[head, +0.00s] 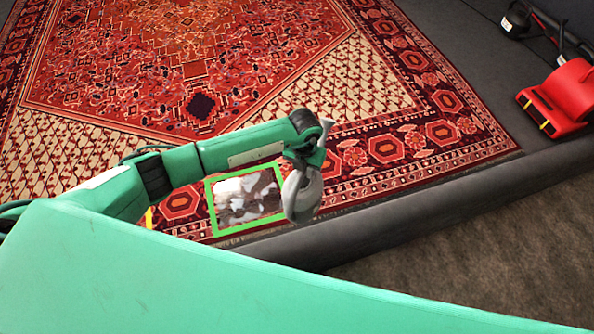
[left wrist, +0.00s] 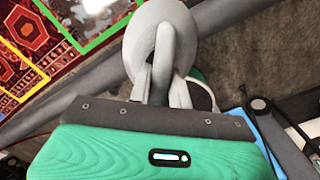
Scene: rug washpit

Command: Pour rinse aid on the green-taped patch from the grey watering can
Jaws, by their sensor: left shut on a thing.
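The green-taped patch (head: 211,212) is a rectangle of green tape on the red rug, with blotchy white and brown inside. A corner of the tape also shows at the top left of the left wrist view (left wrist: 95,42). My left gripper (head: 304,158) is shut on the grey watering can (head: 301,197), just right of the patch. In the left wrist view the can (left wrist: 140,48) stands out beyond my fingers (left wrist: 160,85). Its spout and exact tilt are hard to make out, and no liquid stream shows. My right gripper is not in view.
The patterned rug (head: 200,60) fills the back. A dark rounded border (head: 420,212) runs along its near edge, with brown floor beyond. A red machine (head: 565,95) with a black hose stands at the right. Yellow tape (left wrist: 22,68) shows left of the green tape.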

